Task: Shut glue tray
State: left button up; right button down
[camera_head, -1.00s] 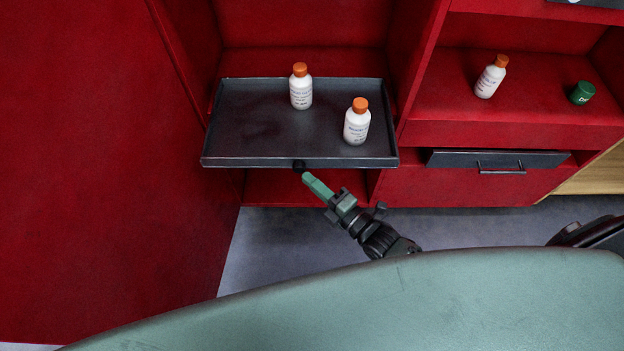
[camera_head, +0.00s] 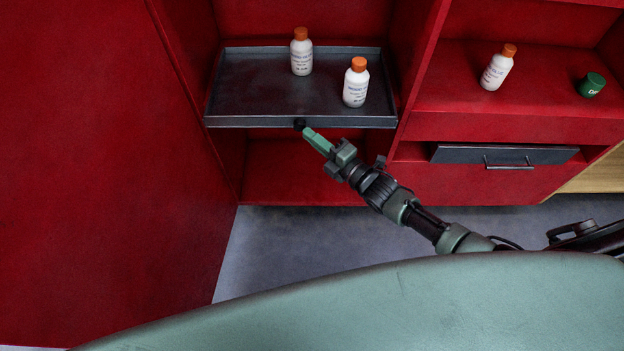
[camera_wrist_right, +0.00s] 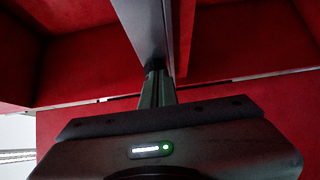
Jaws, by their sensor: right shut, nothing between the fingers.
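The glue tray (camera_head: 250,108) is a dark grey, low-rimmed tray in the red cabinet, with its front edge sticking out a little. Two white bottles with orange caps stand upright on it, one at the back (camera_head: 302,56) and one at the right (camera_head: 355,88). My right gripper (camera_head: 302,127) is shut, with its tip at the middle of the tray's front edge and seemingly touching it. In the right wrist view the gripper's fingers (camera_wrist_right: 154,82) reach the tray's grey edge (camera_wrist_right: 146,28). My left gripper is out of view.
A white bottle (camera_head: 496,70) with an orange cap leans and a green tub (camera_head: 591,85) sits on the red shelf to the right. Below them is a grey drawer (camera_head: 505,155) with a handle. A red panel (camera_head: 100,170) stands on the left.

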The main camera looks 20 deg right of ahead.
aim_at(313, 112)
jog(key=w+b, duration=0.1)
jog(key=w, duration=0.1)
jog(key=w+d+b, duration=0.1)
jog(key=w, duration=0.2)
jog(key=w+d+b, duration=0.1)
jog(key=w+b, duration=0.1)
jog(key=shift+w+f, duration=0.15)
jog(key=shift+w+d+b, duration=0.2)
jog(key=shift+w+b, duration=0.1)
jog(key=shift+w, duration=0.2)
jog(key=shift+r, duration=0.25)
jog(key=shift+d, duration=0.1)
